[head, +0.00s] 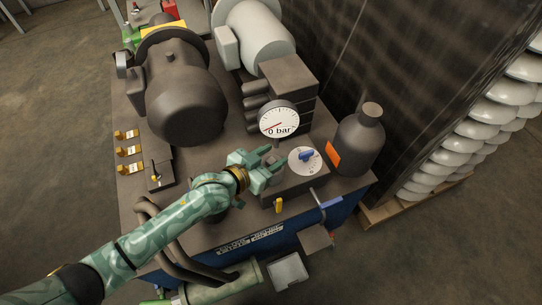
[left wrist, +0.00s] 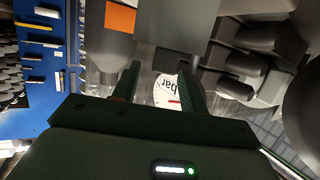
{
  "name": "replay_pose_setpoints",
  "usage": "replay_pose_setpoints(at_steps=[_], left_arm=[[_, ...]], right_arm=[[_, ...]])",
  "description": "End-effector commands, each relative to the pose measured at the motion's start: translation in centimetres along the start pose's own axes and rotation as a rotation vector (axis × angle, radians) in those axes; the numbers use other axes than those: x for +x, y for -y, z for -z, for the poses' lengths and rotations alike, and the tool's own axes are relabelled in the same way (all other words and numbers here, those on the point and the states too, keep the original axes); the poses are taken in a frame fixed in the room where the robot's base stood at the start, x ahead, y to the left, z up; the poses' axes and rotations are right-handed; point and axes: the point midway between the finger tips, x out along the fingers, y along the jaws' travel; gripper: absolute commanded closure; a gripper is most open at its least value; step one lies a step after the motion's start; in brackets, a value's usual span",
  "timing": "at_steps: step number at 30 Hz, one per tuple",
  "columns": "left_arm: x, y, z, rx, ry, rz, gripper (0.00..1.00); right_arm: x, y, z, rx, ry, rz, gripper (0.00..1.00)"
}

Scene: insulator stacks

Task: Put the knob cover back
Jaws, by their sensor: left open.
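The blue knob (head: 306,155) sits on a round white dial (head: 297,165) on top of the machine block, uncovered. A pale square piece (head: 288,271) with a raised rim lies low in front of the machine; it may be the knob cover, but I cannot tell for sure. My left gripper (head: 275,162) is open and empty, just left of the dial and below the pressure gauge (head: 278,119) in the head view. In the left wrist view its two fingers (left wrist: 158,72) stand apart, with the gauge face (left wrist: 166,92) showing between them. My right gripper is not in view.
A dark bottle (head: 359,142) with an orange label stands right of the dial. A dark motor (head: 183,95) and a light grey cylinder (head: 254,38) stand behind. A yellow tag (head: 278,205) and a blue-handled lever (head: 331,203) are at the front edge. Hoses run below my arm.

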Motion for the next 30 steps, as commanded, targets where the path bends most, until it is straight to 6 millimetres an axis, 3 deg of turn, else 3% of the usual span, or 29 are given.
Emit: replay_pose_setpoints(at_steps=[2,12,16,21,30], left_arm=[[-0.4,0.0,1.4,0.003,-0.003,0.001,0.57],[-8.5,0.0,1.3,0.004,0.000,0.001,0.57],[-10.8,0.0,1.1,0.002,0.000,0.001,0.57],[-12.2,0.0,1.0,0.000,-0.001,0.001,0.57],[-12.3,0.0,0.9,-0.001,-0.001,0.000,0.57]], right_arm=[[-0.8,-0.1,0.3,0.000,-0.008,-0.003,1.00],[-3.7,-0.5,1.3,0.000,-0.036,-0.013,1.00],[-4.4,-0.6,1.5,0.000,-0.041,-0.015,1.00],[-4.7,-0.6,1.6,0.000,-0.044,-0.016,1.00],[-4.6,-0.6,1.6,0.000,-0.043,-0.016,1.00]])
